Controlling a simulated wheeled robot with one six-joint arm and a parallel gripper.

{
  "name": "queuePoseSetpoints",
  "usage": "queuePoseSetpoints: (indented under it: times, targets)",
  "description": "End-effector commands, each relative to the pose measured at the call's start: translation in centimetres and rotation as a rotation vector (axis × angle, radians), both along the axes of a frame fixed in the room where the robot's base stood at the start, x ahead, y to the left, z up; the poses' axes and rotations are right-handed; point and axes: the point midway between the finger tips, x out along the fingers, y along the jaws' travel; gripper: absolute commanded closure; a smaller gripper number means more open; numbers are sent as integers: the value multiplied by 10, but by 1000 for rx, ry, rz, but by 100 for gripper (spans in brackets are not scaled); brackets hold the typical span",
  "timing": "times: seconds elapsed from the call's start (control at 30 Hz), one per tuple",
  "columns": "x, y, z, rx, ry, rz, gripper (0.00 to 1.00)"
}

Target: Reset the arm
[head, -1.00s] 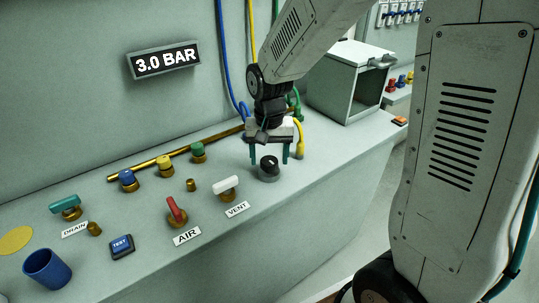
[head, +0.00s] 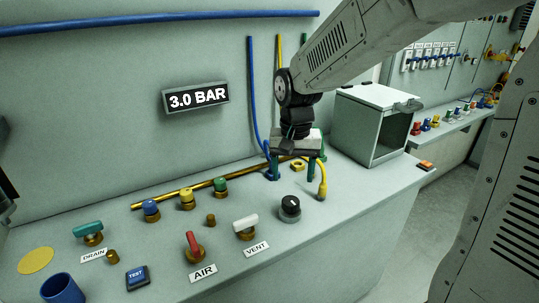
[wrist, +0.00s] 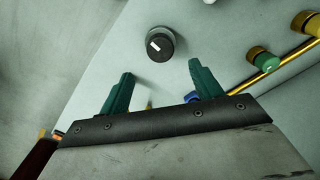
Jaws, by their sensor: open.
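The knob has a white pointer mark and stands clear of the fingers.
An open-fronted metal box (head: 376,125) stands right of my gripper. A yellow plug (head: 322,188) on a cable is close beside the fingers. A red-handled valve (head: 194,247), a white-handled valve (head: 245,226) and a teal-handled valve (head: 88,231) stand on the bench (head: 330,235).

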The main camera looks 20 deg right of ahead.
Motion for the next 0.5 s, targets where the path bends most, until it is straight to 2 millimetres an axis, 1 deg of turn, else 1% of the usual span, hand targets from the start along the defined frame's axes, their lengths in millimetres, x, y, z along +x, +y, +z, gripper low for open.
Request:
queuePoseSetpoints:
  times: [0.13,0.2,0.27,0.3,0.37,0.5]
  targets:
    - [-1,0,0,0,3,15,35]
    - [-7,0,-2,-1,27,56,35]
    - [-23,-1,-7,-1,71,108,35]
    - [-36,-3,-4,0,85,141,35]
    - [-54,-5,2,2,95,182,35]
    - [-98,-11,21,6,100,268,35]
